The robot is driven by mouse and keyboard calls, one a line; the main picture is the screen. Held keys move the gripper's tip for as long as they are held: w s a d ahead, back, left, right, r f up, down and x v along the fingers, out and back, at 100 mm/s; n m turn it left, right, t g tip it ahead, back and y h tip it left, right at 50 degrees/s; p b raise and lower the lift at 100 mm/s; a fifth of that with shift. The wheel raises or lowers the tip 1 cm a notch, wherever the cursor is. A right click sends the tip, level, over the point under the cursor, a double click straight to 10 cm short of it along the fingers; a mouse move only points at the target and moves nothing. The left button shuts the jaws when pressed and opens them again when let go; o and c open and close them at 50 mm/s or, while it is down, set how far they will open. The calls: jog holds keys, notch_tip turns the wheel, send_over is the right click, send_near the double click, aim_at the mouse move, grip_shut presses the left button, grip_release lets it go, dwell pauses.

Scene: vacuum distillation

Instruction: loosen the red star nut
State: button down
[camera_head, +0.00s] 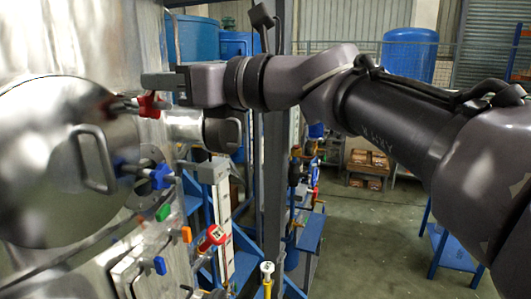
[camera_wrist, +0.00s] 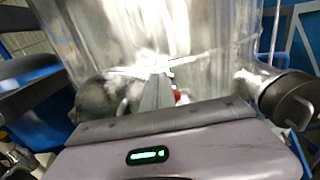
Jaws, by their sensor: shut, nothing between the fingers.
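The red star nut (camera_head: 150,105) sits on a bolt at the upper right edge of the round metal hatch (camera_head: 50,150) in the head view. My gripper (camera_head: 145,82) is shut and empty, with its fingers pointing left just above the nut. I cannot tell whether they touch it. In the wrist view my gripper (camera_wrist: 157,78) points at the steel vessel, and a small part of the red star nut (camera_wrist: 180,97) shows just right of the fingers. The rest of it is hidden behind my gripper body.
A handle (camera_head: 93,158) stands out from the hatch. A blue star nut (camera_head: 161,176) and a green knob (camera_head: 163,212) are below the red one. A capped pipe stub (camera_head: 222,134) juts out right of the hatch. Open floor (camera_head: 370,240) lies to the right.

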jog(key=shift+s+a, duration=0.15)
jog(key=shift+s, duration=0.1)
jog(key=shift+s+a+f, duration=0.15)
jog(key=shift+s+f, duration=0.05)
jog(key=shift+s, duration=0.25)
jog(key=v, duration=0.6)
jog(key=shift+r+b, duration=0.35)
jog(key=shift+r, duration=0.1)
